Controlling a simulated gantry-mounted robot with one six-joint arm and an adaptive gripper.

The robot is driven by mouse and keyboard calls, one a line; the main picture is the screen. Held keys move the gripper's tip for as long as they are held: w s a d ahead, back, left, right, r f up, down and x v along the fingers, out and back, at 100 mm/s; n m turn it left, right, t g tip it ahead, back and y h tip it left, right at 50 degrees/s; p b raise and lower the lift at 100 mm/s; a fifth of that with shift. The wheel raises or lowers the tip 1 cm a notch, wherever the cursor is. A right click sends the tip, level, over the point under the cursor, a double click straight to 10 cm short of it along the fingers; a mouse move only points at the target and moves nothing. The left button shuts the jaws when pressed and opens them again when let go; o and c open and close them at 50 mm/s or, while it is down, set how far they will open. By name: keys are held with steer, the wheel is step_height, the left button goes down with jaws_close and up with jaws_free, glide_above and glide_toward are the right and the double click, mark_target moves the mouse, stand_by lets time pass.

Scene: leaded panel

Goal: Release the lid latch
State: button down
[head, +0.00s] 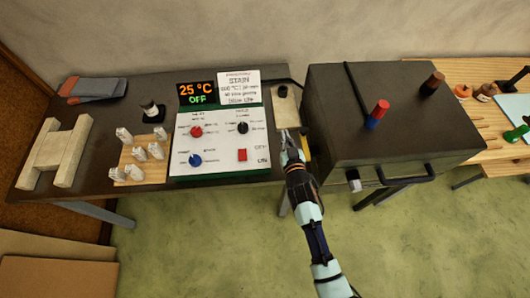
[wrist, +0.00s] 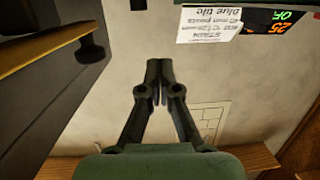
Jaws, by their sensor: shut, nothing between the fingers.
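The dark box-shaped kiln (head: 400,140) stands right of centre in the head view, with its lid down. A dark bar handle (head: 405,178) runs along its front. A small pale block with a dark mount (head: 353,181) sits at the handle's left end; it looks like the latch, but I cannot be sure. My gripper (head: 289,134) is at the kiln's left side, beside the control box, apart from that block. In the wrist view my gripper (wrist: 158,68) has its fingertips together and empty. A dark knob (wrist: 92,48) by a yellowish bar (wrist: 45,48) lies left of them.
A control box (head: 220,150) with knobs and a display (head: 197,93) reading 25 °C OFF stands left of my gripper. The floor in front is clear.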

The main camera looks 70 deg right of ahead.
steer(key=w+a, duration=0.1)
steer(key=a, duration=0.1)
steer(key=w+a+b, duration=0.1)
steer(key=w+a, duration=0.1)
steer(key=a, duration=0.1)
steer(key=w+a+r+b, duration=0.1)
steer(key=w+a, duration=0.1)
steer(key=shift+a, duration=0.15)
steer(key=shift+w+a+r, duration=0.15)
steer(key=shift+w+a, duration=0.1)
steer(key=shift+a, duration=0.05)
steer(key=w+a+r+n+t+y, duration=0.25)
steer(key=w+a+r, duration=0.25)
steer(key=a, duration=0.4)
steer(key=w+a+r+n+t+y, duration=0.15)
steer(key=w+a+r+y, duration=0.3)
steer(key=a, duration=0.45)
steer(key=s+a+r+n+y+p, duration=0.1)
steer(key=a+r+n+y, duration=0.3)
steer(key=a, duration=0.6)
steer(key=s+a+r+n+y+p, duration=0.1)
steer(key=a+r+n+y, duration=0.25)
steer(key=a, duration=0.65)
step_height(320, 180, up, 25)
steer(key=d+p, duration=0.1)
steer(key=p, duration=2.3)
steer(key=shift+f+t+h, duration=0.2)
steer(key=shift+t+h, duration=0.1)
steer(key=shift+h, duration=0.05)
